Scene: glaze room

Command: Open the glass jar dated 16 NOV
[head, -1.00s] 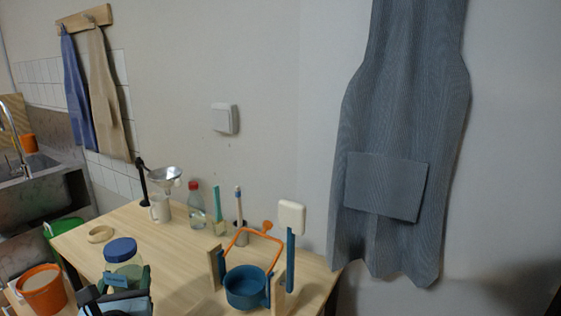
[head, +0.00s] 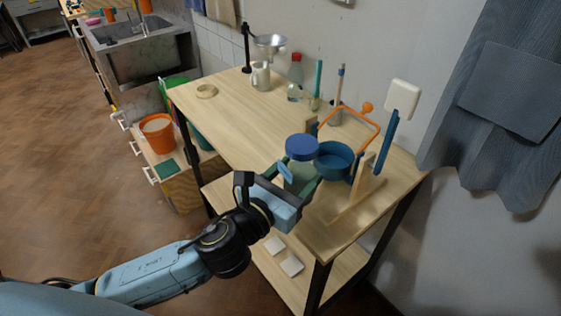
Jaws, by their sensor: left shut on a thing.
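A glass jar (head: 299,172) with a blue lid (head: 302,147) is at the near side of the table, left of a blue pot. The lid sits on the jar. My left gripper (head: 301,186) is shut on the jar's body below the lid, its arm reaching in from the lower left. I cannot read a date on the jar, and the gripper hides part of its lower body. I cannot tell whether the jar touches the tabletop. My right gripper is not in view.
A bottle (head: 295,80), a mug (head: 261,76) and a funnel (head: 269,43) stand at the back.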

